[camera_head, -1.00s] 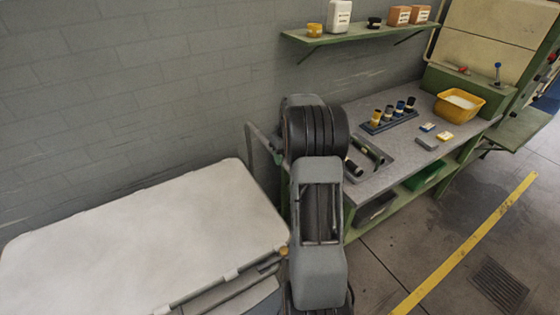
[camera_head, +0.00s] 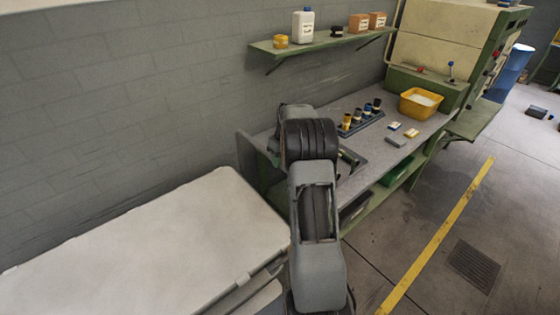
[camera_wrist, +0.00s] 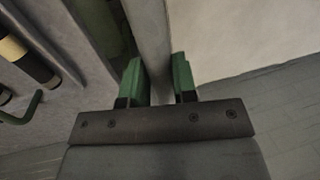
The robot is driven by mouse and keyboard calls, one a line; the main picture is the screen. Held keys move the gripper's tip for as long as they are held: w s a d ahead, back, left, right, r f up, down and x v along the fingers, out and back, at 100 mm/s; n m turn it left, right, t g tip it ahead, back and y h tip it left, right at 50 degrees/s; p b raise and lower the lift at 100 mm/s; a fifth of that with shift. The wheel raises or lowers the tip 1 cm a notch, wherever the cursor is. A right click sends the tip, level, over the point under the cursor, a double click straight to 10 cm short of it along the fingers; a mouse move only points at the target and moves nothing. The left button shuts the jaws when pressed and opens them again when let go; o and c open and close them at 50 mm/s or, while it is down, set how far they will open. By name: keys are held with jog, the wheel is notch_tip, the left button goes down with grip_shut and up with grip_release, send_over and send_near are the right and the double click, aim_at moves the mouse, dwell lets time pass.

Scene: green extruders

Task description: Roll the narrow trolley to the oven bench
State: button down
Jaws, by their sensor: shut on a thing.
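In the wrist view my gripper (camera_wrist: 158,88) has its green fingertips on both sides of a smooth grey bar (camera_wrist: 150,40) and is shut on it. In the head view my own arm hides the gripper and the bar's grip point. I cannot tell clearly which part of the narrow trolley the bar is. A long white-topped surface (camera_head: 150,240) lies to the left of my arm; it also shows at upper right in the wrist view (camera_wrist: 240,35). The grey-topped bench (camera_head: 372,148) with green legs stands beyond and right of my arm.
The bench carries a rack of dark bottles (camera_head: 357,118), a yellow tub (camera_head: 421,102) and small boxes. A green shelf (camera_head: 325,42) hangs above. A beige cabinet (camera_head: 430,45) stands behind. Open floor with a yellow line (camera_head: 440,232) lies at right.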

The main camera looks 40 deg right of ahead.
jog(key=c, duration=0.9)
grip_release()
jog(key=shift+d, duration=0.35)
jog(key=shift+a, duration=0.15)
jog(key=shift+r, duration=0.1)
jog(key=shift+w+r, duration=0.1)
jog(key=shift+r, duration=0.1)
jog(key=d+r, duration=0.1)
jog(key=r, duration=0.7)
jog(key=d+r, duration=0.1)
jog(key=r, duration=0.4)
jog(key=shift+d, duration=0.35)
